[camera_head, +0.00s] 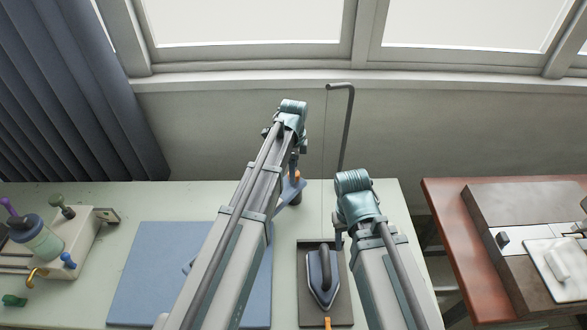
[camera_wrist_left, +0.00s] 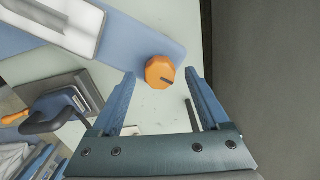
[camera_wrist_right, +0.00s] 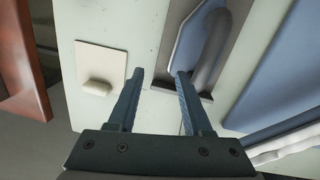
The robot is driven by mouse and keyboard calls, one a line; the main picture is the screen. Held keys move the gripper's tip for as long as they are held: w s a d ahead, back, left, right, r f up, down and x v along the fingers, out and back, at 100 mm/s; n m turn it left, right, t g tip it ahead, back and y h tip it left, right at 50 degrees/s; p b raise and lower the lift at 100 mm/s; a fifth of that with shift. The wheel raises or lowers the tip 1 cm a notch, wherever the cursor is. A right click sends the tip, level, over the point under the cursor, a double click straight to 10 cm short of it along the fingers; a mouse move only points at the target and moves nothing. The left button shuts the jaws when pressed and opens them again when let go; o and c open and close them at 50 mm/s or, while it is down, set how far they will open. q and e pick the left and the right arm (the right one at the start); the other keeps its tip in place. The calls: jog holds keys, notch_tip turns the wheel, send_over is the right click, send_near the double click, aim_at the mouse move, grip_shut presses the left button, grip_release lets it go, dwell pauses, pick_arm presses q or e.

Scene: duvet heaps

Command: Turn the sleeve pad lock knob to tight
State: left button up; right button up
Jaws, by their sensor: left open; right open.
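The orange lock knob (camera_wrist_left: 160,72) is faceted, with a dark pointer mark towards the lower right in the left wrist view. It sits at the end of the blue sleeve pad (camera_wrist_left: 138,38). My left gripper (camera_wrist_left: 160,80) is open, its fingertips on either side of the knob in that view; I see no contact. In the head view a bit of orange from the knob (camera_head: 297,176) shows behind my left arm, which hides most of the pad. My right gripper (camera_wrist_right: 161,77) is open and empty above the table, near the iron; in the head view it is mostly hidden.
A dark iron (camera_head: 322,277) stands on a dark rest (camera_head: 343,310) by my right arm. A blue mat (camera_head: 150,265) lies to the left. A cream machine (camera_head: 85,235) with spools stands at the far left. A red-brown table (camera_head: 450,220) is at the right, across a gap.

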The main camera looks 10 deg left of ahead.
pick_arm(q)
notch_tip(320, 180, up, 13)
jog(key=p, duration=1.2)
jog(key=s+d+f+n+b, duration=0.2)
jog(key=s+n, duration=0.2)
jog(key=s, duration=0.3)
jog(key=s+d+f+n+b, duration=0.2)
jog(key=s+n, duration=0.3)
jog(key=s, duration=0.3)
jog(key=s+d+f+n+y+b, duration=0.1)
jog(key=s+d+f+n+b, duration=0.1)
jog(key=s, duration=0.6)
jog(key=shift+s+d+f+n+b, duration=0.15)
jog(key=shift+d+f+n+b, duration=0.35)
jog(key=shift+n, duration=0.7)
